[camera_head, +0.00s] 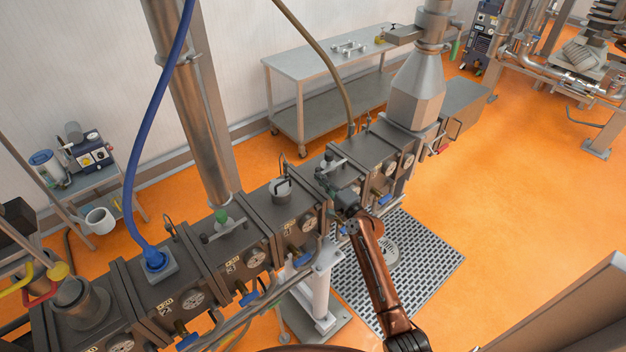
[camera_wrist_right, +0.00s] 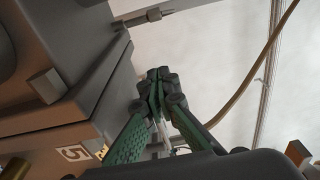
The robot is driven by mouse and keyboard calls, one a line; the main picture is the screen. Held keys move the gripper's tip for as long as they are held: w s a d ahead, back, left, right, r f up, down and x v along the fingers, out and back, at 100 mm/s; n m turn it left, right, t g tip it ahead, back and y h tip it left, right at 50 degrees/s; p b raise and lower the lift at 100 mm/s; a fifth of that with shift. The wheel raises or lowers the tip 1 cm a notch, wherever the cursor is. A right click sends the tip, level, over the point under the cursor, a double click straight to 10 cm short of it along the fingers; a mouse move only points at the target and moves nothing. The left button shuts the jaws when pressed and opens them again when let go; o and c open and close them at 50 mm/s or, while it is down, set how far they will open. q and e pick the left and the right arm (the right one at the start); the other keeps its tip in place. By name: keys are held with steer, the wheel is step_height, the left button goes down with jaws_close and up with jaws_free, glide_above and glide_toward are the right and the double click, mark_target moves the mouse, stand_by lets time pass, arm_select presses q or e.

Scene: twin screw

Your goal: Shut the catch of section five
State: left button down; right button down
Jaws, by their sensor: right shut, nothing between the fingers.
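Section five is a dark grey block of the barrel; its label (camera_wrist_right: 75,153) reads 5 at the lower left of the right wrist view. In the head view its gauge front (camera_head: 355,188) sits just beyond my right gripper (camera_head: 323,180). The right gripper's green fingers (camera_wrist_right: 158,88) are shut with nothing between them, beside the block's edge. A metal rod (camera_wrist_right: 148,18) sticks out from the block's far edge, apart from the fingertips; it may be part of the catch. I cannot tell the catch's position. In the head view my gripper partly hides this section. My left gripper is not in view.
The other barrel sections (camera_head: 235,250) run in a row toward the lower left, with gauges and blue-handled valves. A blue hose (camera_head: 130,185) rises from one. A metal grating (camera_head: 425,255) lies on the orange floor.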

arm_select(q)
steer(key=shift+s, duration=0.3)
arm_select(e)
steer(key=shift+a+r, duration=0.15)
steer(key=shift+r, duration=0.1)
steer(key=shift+d+f, duration=0.1)
steer(key=shift+d, duration=0.35)
steer(key=s+d, duration=0.1)
steer(key=d, duration=0.1)
steer(key=shift+s+d+f, duration=0.15)
steer(key=shift+s+d, duration=0.2)
steer(key=shift+d, duration=0.05)
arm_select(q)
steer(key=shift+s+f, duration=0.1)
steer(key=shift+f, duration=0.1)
arm_select(e)
steer(key=s+a, duration=0.3)
steer(key=s, duration=0.7)
steer(key=shift+a, duration=0.1)
